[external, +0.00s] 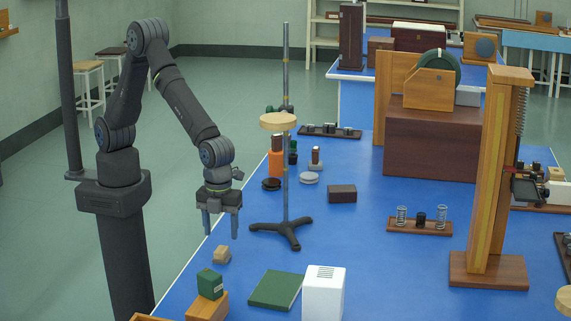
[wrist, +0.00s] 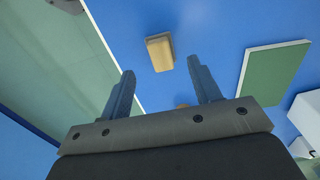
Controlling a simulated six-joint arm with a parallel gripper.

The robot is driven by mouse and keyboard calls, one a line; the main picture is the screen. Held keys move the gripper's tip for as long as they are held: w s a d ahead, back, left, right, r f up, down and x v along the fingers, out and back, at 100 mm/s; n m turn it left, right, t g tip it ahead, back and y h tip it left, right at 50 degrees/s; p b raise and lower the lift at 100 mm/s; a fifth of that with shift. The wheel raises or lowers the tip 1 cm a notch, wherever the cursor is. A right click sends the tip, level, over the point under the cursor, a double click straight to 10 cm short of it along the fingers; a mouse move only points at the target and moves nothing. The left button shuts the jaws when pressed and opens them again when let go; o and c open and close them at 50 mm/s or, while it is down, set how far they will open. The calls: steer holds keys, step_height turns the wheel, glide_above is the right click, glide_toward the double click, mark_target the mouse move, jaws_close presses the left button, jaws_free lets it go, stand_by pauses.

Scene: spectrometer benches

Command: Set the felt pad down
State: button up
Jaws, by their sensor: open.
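My gripper (external: 221,229) is open and empty, pointing down over the left edge of the blue bench. A small tan block (external: 222,254) lies on the bench just below its fingertips, with a gap between. In the wrist view the block (wrist: 159,50) sits beyond the two spread fingers (wrist: 161,76), roughly between their lines and touching neither. A flat green rectangular pad (external: 276,290) with a pale edge lies flat on the bench to the right; it also shows in the wrist view (wrist: 272,72). I cannot tell which of these two is the felt pad.
A green block on a wooden block (external: 207,305) stands in front of the tan block. A white box (external: 323,294) stands right of the green pad. A tripod stand (external: 283,233) with a tall rod is behind, to the right. Bare blue bench lies between.

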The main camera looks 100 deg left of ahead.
mark_target(222, 248)
step_height(222, 248, up, 10)
steer(key=shift+r, duration=0.55)
steer(key=shift+c, duration=0.5)
